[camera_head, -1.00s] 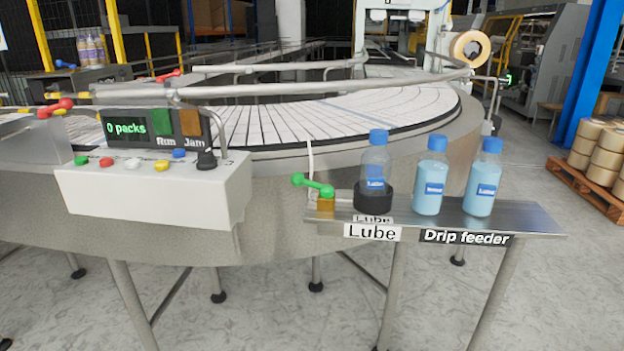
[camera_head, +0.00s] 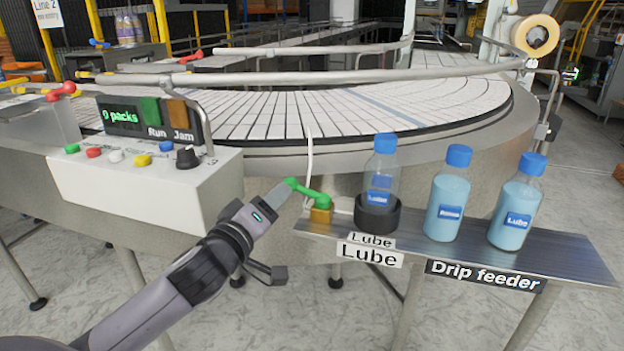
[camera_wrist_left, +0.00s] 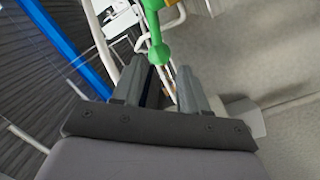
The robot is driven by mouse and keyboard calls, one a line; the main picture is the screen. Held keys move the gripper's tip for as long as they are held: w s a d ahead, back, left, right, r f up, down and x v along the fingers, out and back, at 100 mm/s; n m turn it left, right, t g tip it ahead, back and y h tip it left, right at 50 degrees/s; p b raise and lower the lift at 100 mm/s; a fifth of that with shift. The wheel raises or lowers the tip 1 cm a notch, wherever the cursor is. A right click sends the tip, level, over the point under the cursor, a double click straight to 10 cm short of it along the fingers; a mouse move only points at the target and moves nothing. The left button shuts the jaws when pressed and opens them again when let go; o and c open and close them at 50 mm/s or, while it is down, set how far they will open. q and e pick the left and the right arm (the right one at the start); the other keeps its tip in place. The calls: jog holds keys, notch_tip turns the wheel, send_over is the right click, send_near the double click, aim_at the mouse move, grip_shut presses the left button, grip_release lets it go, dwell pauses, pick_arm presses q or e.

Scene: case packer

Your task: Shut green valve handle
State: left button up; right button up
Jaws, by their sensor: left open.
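The green valve handle (camera_head: 305,191) is a short bar with round knobs, set on a brass valve body (camera_head: 320,215) at the left end of the lube shelf. It slants down to the right. My left gripper (camera_head: 279,192) is at the handle's left knob, coming from the lower left. In the left wrist view, the handle (camera_wrist_left: 157,35) has its knob just beyond and between the fingertips of my open left gripper (camera_wrist_left: 162,82). I cannot tell whether they touch. My right gripper is not in view.
A lube bottle (camera_head: 383,165) stands in a black holder right of the valve. Two blue bottles (camera_head: 447,205) (camera_head: 517,213) stand farther right on the metal shelf (camera_head: 575,255). A control box (camera_head: 140,180) is at the left. The curved conveyor (camera_head: 350,110) runs behind.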

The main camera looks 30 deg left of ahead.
aim_at(290, 181)
pick_arm(q)
jog(key=shift+w+a+p, duration=0.25)
jog(key=shift+w+p, duration=0.15)
jog(key=shift+w, duration=1.35)
jog(key=shift+w+a+p, duration=0.2)
jog(key=shift+w+p, duration=0.2)
jog(key=shift+w, duration=1.3)
grip_shut()
